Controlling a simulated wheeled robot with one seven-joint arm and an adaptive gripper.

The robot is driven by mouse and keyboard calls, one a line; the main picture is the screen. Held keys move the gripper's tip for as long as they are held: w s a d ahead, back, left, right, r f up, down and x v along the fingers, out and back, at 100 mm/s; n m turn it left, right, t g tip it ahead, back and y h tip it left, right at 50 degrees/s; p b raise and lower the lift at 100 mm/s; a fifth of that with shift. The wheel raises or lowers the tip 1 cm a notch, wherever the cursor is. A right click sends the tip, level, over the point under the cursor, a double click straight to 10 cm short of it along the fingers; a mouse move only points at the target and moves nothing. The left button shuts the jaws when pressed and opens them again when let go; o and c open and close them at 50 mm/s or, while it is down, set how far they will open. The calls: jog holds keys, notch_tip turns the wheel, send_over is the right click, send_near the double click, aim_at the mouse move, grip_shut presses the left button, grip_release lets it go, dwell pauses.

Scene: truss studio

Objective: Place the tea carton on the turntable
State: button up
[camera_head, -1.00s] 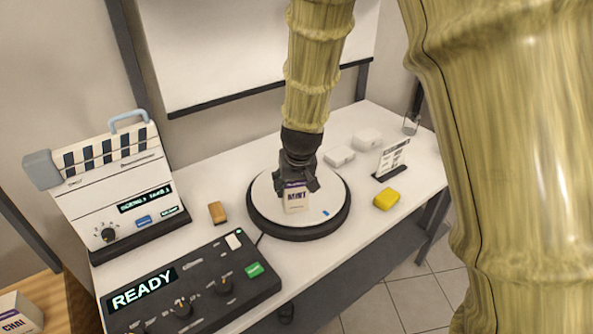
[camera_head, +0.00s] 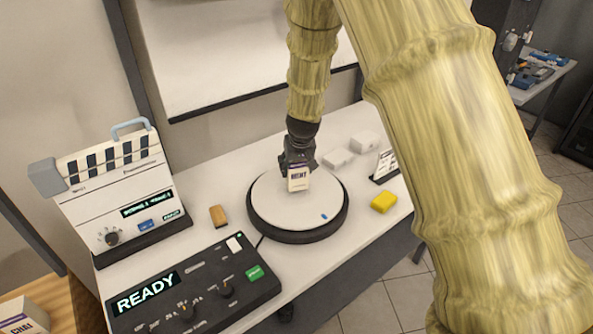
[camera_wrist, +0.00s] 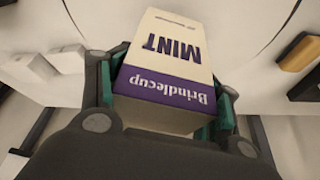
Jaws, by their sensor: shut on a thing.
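The tea carton (camera_head: 298,179) is a small cream box with a purple band, marked MINT. My gripper (camera_head: 298,166) is shut on it. In the wrist view the carton (camera_wrist: 168,60) sits between the fingers of my gripper (camera_wrist: 168,100), its lettering upside down. The turntable (camera_head: 283,218) is a round white disc with a dark rim and a small blue mark near its front right. The carton appears over the back part of the disc. I cannot tell whether its base touches the disc.
A black READY console (camera_head: 195,290) stands front left, with a clapperboard (camera_head: 110,190) behind it. A yellow block (camera_head: 383,202), a small card stand (camera_head: 385,166) and white boxes (camera_head: 337,158) are right of the turntable. An orange block (camera_head: 218,215) is left. A CHAI carton (camera_head: 22,317) sits lower left.

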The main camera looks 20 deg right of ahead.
notch_tip(320, 180, down, 2)
jog(key=shift+f, duration=0.25)
jog(key=o, duration=1.2)
jog(key=shift+r, duration=0.1)
jog(key=shift+b+v, duration=0.65)
jog(key=shift+v, duration=5.3)
